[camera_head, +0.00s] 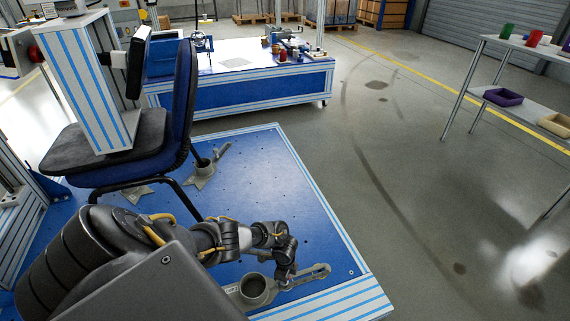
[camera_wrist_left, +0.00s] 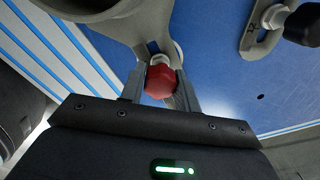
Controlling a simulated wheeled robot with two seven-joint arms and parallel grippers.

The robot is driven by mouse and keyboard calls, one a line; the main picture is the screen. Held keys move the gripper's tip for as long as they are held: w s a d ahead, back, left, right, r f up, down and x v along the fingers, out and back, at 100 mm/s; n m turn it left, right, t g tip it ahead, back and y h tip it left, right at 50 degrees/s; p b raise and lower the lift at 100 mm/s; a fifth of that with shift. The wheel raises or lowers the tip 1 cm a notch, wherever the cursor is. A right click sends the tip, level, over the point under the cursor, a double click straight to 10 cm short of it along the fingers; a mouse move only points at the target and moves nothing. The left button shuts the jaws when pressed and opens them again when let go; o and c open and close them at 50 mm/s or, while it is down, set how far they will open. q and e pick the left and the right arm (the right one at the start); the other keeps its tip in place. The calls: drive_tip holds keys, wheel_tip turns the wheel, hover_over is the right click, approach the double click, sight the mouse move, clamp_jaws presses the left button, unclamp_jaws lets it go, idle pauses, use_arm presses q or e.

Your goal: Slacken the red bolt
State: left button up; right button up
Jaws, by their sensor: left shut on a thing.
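The red bolt (camera_wrist_left: 160,80) shows in the wrist view between the two fingers of my left gripper (camera_wrist_left: 160,92), which is shut on its head. The bolt sits against a pale grey metal clamp (camera_wrist_left: 105,12) on the blue platform. In the head view my left gripper (camera_head: 287,274) is low over the clamp (camera_head: 243,300), beside its round cup and slotted arm. The bolt is hidden there. My right gripper is in neither view.
A blue chair (camera_head: 183,105) stands on the blue platform (camera_head: 265,190), with another grey clamp (camera_head: 203,178) beside its leg. A blue workbench (camera_head: 250,92) is behind. A shelf (camera_head: 535,103) with coloured containers stands at the right. The floor between is clear.

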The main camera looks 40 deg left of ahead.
use_arm(q)
drive_tip(key=shift+s+r+n+p, duration=0.1)
drive_tip(key=shift+n+p, duration=0.35)
drive_tip(key=shift+n, duration=1.35)
drive_tip(key=o, duration=1)
drive_tip(key=shift+f+m+b, duration=0.2)
drive_tip(key=shift+m+b, duration=0.15)
drive_tip(key=shift+m, duration=0.75)
drive_tip(key=shift+r+m, duration=0.1)
drive_tip(key=shift+m, duration=0.9)
